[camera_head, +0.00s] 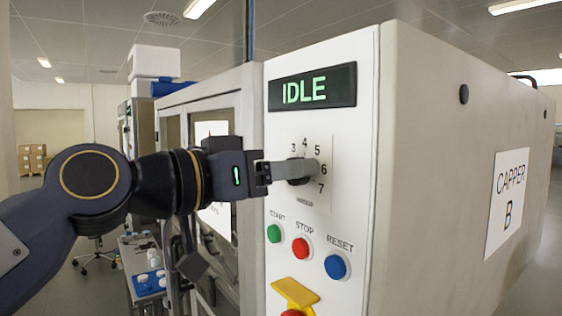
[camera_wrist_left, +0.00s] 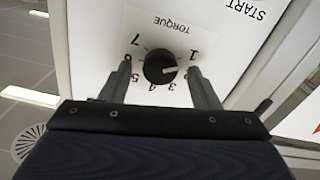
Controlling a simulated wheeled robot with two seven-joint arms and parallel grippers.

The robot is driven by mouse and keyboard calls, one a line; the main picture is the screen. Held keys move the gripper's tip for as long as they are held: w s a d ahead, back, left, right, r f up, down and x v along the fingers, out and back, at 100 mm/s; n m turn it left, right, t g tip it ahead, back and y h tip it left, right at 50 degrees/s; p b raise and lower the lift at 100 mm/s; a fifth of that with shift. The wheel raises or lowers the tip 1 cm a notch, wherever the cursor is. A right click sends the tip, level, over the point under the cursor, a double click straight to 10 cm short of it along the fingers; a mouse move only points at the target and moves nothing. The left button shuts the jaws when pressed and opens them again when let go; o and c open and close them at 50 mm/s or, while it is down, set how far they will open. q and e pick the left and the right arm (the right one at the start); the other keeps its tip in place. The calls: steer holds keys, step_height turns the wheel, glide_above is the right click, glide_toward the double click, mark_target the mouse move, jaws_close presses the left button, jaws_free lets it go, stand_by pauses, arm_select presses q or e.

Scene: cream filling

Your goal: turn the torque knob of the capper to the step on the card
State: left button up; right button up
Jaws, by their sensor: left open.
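The black torque knob (camera_wrist_left: 160,68) sits on a white dial plate on the capper front, seen upside down in the left wrist view. Its white mark points toward the side of 1 and 2; the 2 is hidden. In the head view the knob (camera_head: 297,181) is mostly covered by a finger, with 3 to 7 showing on the dial (camera_head: 318,199). My left gripper (camera_head: 311,169) is open, its fingers on either side of the knob; the wrist view (camera_wrist_left: 160,80) shows gaps. My right gripper is out of view. I cannot identify a card with a readable step.
The capper's display (camera_head: 312,87) reads IDLE. Below the dial are green START (camera_head: 274,233), red STOP (camera_head: 300,248) and blue RESET (camera_head: 335,266) buttons, then a yellow part (camera_head: 295,292). A "CAPPER B" sign (camera_head: 508,203) is on its side. A glazed frame (camera_head: 250,130) stands left.

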arm_select(q)
steer(key=shift+d, duration=0.1)
steer(key=c, duration=1)
steer(key=shift+s+d+f+m+b, duration=0.15)
steer(key=shift+m+b, duration=2.05)
steer(key=shift+m, duration=3.7)
steer(key=shift+w+a+f+m+b, duration=0.1)
steer(key=shift+m+b, duration=2.05)
steer(key=shift+m, duration=3.75)
